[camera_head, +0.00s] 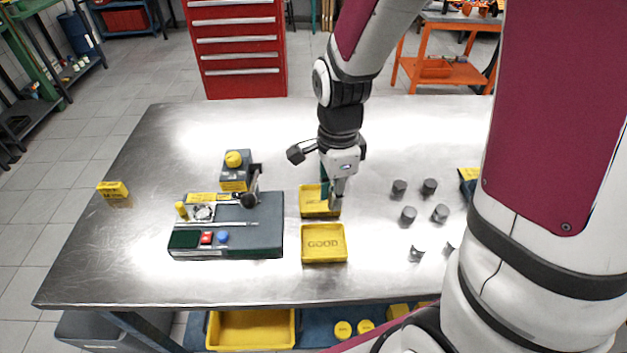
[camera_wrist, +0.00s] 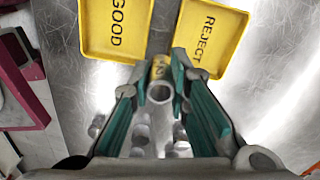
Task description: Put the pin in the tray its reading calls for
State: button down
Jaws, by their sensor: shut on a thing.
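My gripper (camera_wrist: 162,88) is shut on a hollow metal pin (camera_wrist: 160,93), whose open round end faces the wrist camera. A yellow patch with dark marks shows at the pin's far end. In the head view my gripper (camera_head: 334,194) is over or just in front of the yellow REJECT tray (camera_head: 305,211) and partly hides it; I cannot tell its height. The pin is hard to make out there. The yellow GOOD tray (camera_head: 323,258) lies nearer the front and looks empty. Both trays also show in the wrist view, GOOD (camera_wrist: 92,30) at left and REJECT (camera_wrist: 237,42) at right.
A dark gauge bench (camera_head: 262,235) with a dial (camera_head: 203,212), red button (camera_head: 206,237) and blue button (camera_head: 223,237) stands left of the trays. Several dark grey cylinders (camera_head: 408,215) stand to the right. A yellow-topped device (camera_head: 234,172) stands behind the bench.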

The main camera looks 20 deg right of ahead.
jog(key=w, duration=0.5)
jog(key=shift+w+a+f, duration=0.25)
jog(key=shift+a+f, duration=0.05)
jog(key=shift+a, duration=0.05)
jog(key=shift+f, duration=1.75)
jog(key=shift+f, duration=0.15)
jog(key=c, duration=1.5)
grip_release()
